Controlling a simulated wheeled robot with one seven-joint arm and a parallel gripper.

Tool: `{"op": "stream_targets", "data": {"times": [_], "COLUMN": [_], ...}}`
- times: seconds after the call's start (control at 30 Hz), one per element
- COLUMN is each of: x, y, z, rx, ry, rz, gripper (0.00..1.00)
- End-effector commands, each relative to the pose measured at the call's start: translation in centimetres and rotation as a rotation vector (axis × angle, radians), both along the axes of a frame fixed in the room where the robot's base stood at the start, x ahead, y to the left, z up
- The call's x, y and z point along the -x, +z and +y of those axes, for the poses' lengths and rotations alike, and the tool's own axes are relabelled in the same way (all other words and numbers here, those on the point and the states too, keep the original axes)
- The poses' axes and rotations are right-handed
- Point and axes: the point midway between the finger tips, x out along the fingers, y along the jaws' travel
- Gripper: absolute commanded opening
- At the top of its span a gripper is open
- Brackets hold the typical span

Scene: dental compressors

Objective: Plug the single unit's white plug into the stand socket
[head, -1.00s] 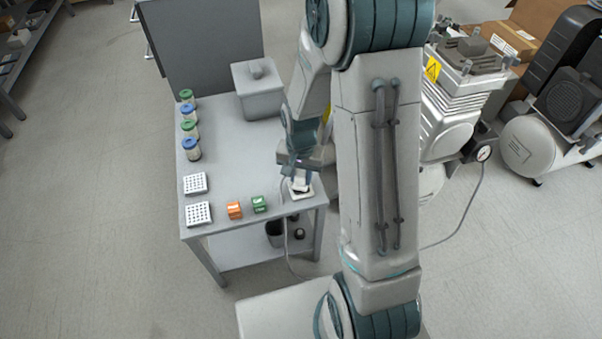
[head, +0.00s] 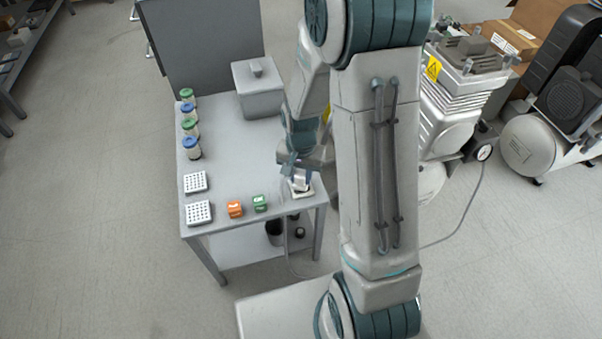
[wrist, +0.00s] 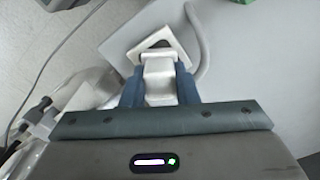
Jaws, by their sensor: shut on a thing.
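My gripper (wrist: 160,90) is shut on the white plug (wrist: 158,68), with its two blue fingers on either side of it. In the wrist view the plug lies over the stand socket, a white square block (wrist: 122,52) with a dark recess that shows just past the plug's far end. Whether the plug is in the recess or only above it, I cannot tell. In the head view my gripper (head: 297,180) is low over the white socket block (head: 302,194) at the table's front right corner; the plug is small and partly hidden there.
The grey table (head: 240,165) carries an orange block (head: 235,209), a green block (head: 260,203), two white racks (head: 199,212), several lidded jars (head: 191,148) and a grey box (head: 258,92). A compressor (head: 455,110) stands right of my arm. A grey cable (wrist: 204,45) curves beside the socket block.

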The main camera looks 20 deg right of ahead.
Motion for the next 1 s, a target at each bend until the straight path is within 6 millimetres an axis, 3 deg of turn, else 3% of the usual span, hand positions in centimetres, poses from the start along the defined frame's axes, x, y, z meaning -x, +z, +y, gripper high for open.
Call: {"op": "stream_targets", "data": {"times": [0.9,0.93,1.0], "x": [0.00,0.00,0.01], "y": [-0.75,-0.67,-0.66], "z": [0.01,0.01,0.00], "rx": [-0.001,0.000,0.000], "ry": [0.000,0.000,0.000], "rz": [0.001,0.000,0.000], "gripper": [0.03,0.35,0.52]}}
